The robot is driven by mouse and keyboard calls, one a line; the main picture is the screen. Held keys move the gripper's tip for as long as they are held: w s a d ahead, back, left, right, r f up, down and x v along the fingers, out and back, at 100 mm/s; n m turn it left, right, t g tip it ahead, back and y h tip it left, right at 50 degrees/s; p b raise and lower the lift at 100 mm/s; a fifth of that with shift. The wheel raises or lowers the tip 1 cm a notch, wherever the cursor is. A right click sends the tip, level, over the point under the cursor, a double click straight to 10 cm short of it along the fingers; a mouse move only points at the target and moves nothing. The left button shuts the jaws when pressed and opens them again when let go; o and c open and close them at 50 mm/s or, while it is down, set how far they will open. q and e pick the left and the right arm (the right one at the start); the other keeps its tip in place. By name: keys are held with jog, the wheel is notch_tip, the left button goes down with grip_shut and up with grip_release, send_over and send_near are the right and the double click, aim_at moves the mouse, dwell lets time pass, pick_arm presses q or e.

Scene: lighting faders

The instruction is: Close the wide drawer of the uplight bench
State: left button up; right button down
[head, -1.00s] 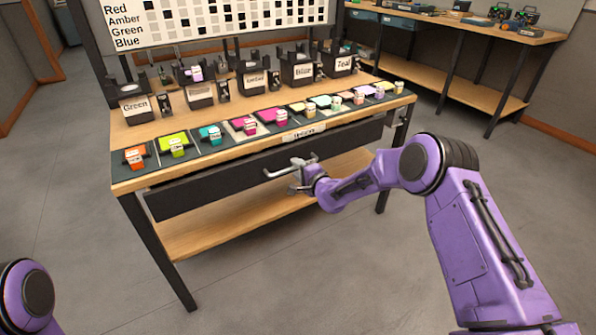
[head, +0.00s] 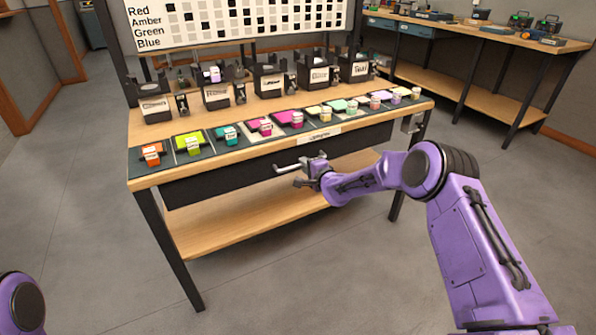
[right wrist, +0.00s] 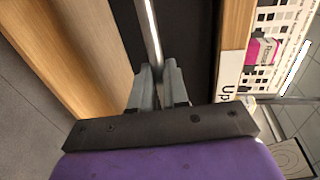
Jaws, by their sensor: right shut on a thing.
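The uplight bench (head: 240,150) has a wooden top and dark legs, with a label (head: 324,136) on its front edge. The wide drawer (head: 225,180) is a long dark front under that edge, close in to the bench; I cannot tell if a small gap is left. Its pale bar handle (head: 288,168) runs along the front. My right gripper (head: 308,173) is shut on the handle; in the right wrist view the bar (right wrist: 152,30) passes between the fingers (right wrist: 159,82), with the dark drawer front (right wrist: 188,40) behind. Only a piece of my left arm shows; its gripper is out of view.
Colored pieces on dark mats line the bench's front, and several labeled black holders (head: 270,82) stand behind them. A lower wooden shelf (head: 235,225) lies under the drawer. Another bench (head: 480,35) stands at the back right. The floor in front is clear.

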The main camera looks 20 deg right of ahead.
jog(key=c, duration=1.2)
grip_release()
jog(key=shift+w+r, duration=0.15)
jog(key=shift+r, duration=0.05)
jog(key=shift+c, duration=0.2)
jog(key=shift+o, duration=0.6)
jog(key=shift+f, duration=0.15)
jog(key=p+v, duration=0.1)
jog(key=v, duration=0.9)
jog(key=shift+s+p, duration=0.2)
jog(key=shift+p, duration=0.15)
